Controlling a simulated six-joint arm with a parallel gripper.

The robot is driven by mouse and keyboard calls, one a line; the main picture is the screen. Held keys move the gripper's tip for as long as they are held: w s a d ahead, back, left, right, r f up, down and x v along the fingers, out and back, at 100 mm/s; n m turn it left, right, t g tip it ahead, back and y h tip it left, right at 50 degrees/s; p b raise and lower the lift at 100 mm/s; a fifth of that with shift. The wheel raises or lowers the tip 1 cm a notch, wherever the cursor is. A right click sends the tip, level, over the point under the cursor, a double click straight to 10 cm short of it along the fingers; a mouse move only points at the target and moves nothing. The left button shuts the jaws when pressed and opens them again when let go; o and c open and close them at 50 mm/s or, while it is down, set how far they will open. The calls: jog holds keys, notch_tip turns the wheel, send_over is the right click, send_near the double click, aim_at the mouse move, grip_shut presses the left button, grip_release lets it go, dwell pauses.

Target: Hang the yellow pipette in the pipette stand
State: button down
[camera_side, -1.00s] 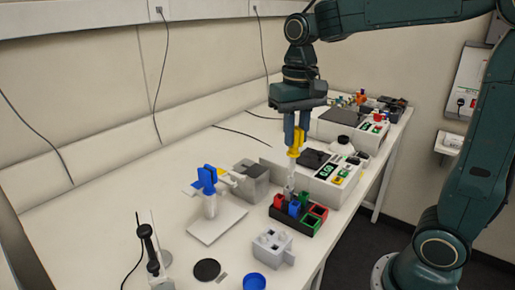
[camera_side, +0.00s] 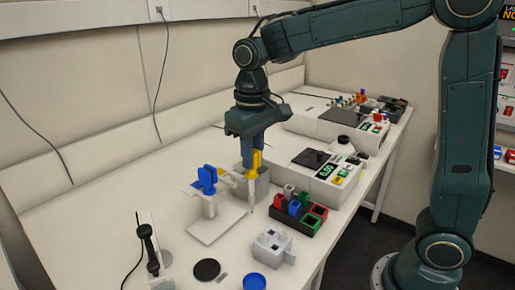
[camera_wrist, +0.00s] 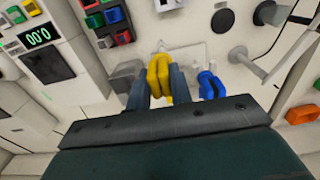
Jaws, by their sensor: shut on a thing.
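My gripper (camera_side: 251,163) is shut on the yellow pipette (camera_side: 257,160), which hangs upright with its pale tip pointing down. In the wrist view the yellow pipette (camera_wrist: 159,72) sits between both fingers. The white pipette stand (camera_side: 216,226) has a flat base, and the blue pipette (camera_side: 208,178) hangs on its left side. The yellow pipette is just right of the stand's upper arm; I cannot tell whether they touch. The blue pipette (camera_wrist: 211,86) is right of my gripper in the wrist view. My fingers partly hide the yellow pipette's upper body.
A grey block (camera_side: 262,186) stands close behind the yellow pipette. A black rack (camera_side: 305,222) with red, blue and green pieces is to the right. A white holder (camera_side: 271,248), a dark disc (camera_side: 207,270) and a blue dish (camera_side: 254,283) lie in front.

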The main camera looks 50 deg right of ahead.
jog(key=shift+w+f, duration=0.2)
jog(key=shift+f, duration=0.35)
jog(key=shift+w+f, duration=0.2)
jog(key=shift+f, duration=0.3)
jog(key=shift+w, duration=2.75)
dwell(0.5)
jog(key=shift+f, duration=0.45)
dwell(0.8)
jog(key=c, duration=1.2)
grip_release()
jog(key=shift+o, duration=0.2)
jog(key=shift+r, duration=0.15)
notch_tip(320, 180, up, 7)
